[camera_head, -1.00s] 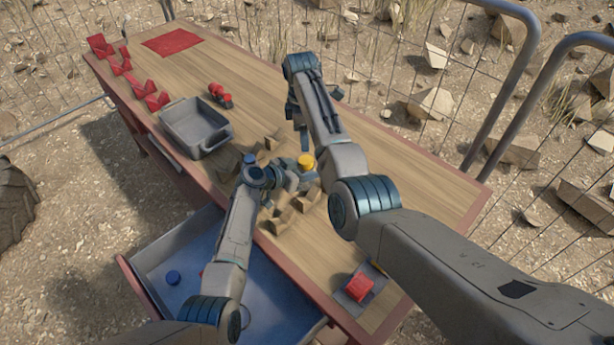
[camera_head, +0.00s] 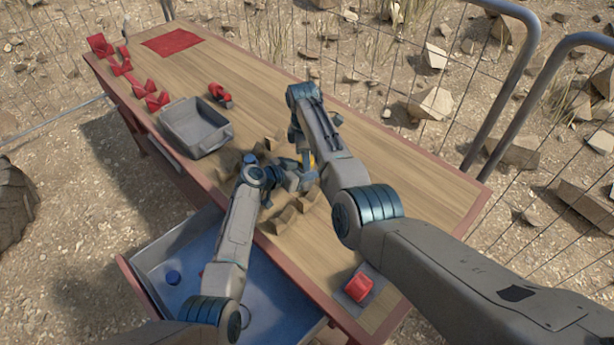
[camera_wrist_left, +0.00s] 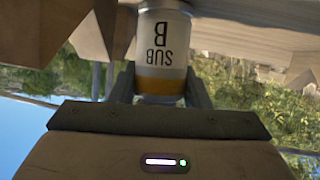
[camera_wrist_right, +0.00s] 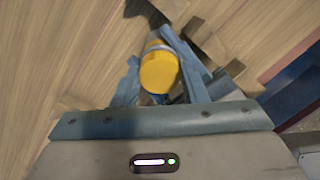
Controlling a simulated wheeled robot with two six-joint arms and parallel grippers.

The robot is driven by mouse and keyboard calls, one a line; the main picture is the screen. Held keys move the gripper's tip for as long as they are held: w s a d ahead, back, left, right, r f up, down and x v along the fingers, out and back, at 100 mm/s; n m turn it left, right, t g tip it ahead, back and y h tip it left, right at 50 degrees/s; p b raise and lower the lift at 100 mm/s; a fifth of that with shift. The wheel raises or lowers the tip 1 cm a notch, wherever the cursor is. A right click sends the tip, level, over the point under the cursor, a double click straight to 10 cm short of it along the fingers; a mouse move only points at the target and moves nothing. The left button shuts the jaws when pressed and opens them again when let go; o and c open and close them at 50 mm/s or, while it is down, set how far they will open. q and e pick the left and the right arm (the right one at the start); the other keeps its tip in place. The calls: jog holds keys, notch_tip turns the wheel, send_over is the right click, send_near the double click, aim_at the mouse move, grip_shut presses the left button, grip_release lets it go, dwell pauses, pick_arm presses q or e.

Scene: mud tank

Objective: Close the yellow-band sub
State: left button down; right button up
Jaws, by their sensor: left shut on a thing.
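The yellow-band sub (camera_wrist_left: 162,50), a white can marked "SUB B" with a yellow band, is between the fingers of my left gripper (camera_wrist_left: 160,88), which is shut on it. Its yellow cap (camera_wrist_right: 159,70) shows in the right wrist view, and a sliver of yellow shows in the head view (camera_head: 311,160). My right gripper (camera_wrist_right: 160,82) is around the cap from above, one finger on each side, and looks open. In the head view my right arm hides most of the sub. Whether the cap sits fully down is unclear.
Brown wooden holders (camera_head: 290,217) stand around the sub, with a blue-capped item (camera_head: 250,159) beside them. A grey bin (camera_head: 224,136), red pieces (camera_head: 157,101) and a red mat (camera_head: 172,42) are farther back. An open blue drawer (camera_head: 268,300) is at the front; a red block (camera_head: 357,287) lies front right.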

jog(key=c, duration=0.4)
jog(key=shift+s+m, duration=0.15)
jog(key=shift+m, duration=1.55)
jog(key=shift+a, duration=0.1)
jog(key=o, duration=1.1)
jog(key=shift+w+r, duration=0.15)
jog(key=shift+r, duration=0.95)
jog(key=shift+w+r, duration=0.1)
jog(key=shift+r, duration=1)
